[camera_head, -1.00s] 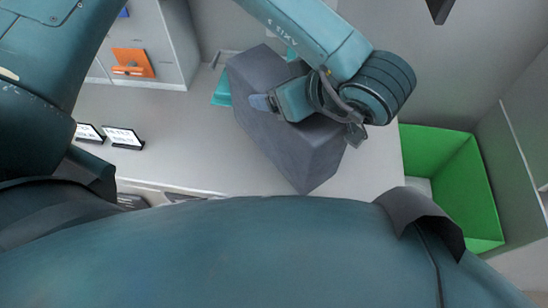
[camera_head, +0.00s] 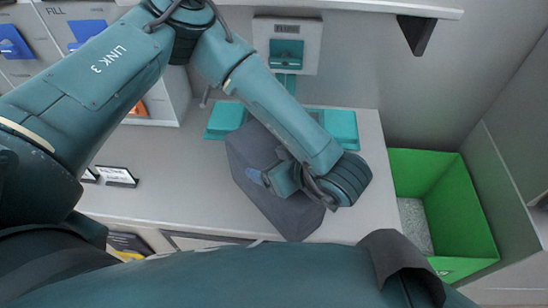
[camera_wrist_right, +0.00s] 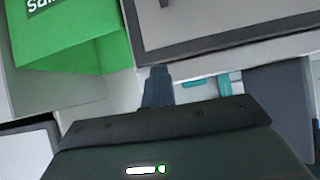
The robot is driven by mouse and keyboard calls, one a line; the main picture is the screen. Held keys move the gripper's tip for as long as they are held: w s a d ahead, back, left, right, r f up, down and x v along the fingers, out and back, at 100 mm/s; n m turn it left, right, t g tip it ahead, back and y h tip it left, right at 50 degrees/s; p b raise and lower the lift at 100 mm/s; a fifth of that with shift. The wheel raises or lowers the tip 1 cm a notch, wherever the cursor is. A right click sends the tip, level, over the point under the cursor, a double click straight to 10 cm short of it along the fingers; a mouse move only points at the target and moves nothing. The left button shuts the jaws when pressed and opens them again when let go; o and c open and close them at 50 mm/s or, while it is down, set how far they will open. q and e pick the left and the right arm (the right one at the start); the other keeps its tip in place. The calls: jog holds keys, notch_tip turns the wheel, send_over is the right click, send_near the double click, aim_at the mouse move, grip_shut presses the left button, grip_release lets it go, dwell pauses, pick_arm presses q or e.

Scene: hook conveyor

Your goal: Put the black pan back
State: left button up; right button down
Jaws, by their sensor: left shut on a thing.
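The black pan (camera_head: 265,150) shows as a dark grey, box-shaped container in the head view. It is tilted over the light grey counter, and I cannot tell whether it touches the counter. My left gripper (camera_head: 258,177) is shut on the pan at its near side, and the wrist covers part of it. The inside of the pan is hidden. My right gripper (camera_wrist_right: 157,88) shows only in the right wrist view, with its fingers together and nothing seen between them.
A teal stand (camera_head: 338,125) is at the back of the counter (camera_head: 190,180), partly behind the pan. A green bin (camera_head: 465,205) is at the right and also shows in the right wrist view (camera_wrist_right: 75,50). Small black label holders (camera_head: 116,176) stand at the left. A shelf bracket (camera_head: 416,32) hangs above.

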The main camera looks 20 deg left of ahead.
pick_arm(q)
jog(key=shift+f+b, duration=0.2)
jog(key=shift+b, duration=0.15)
jog(key=o, duration=1.7)
jog(key=shift+r, duration=0.1)
jog(key=shift+o, duration=0.2)
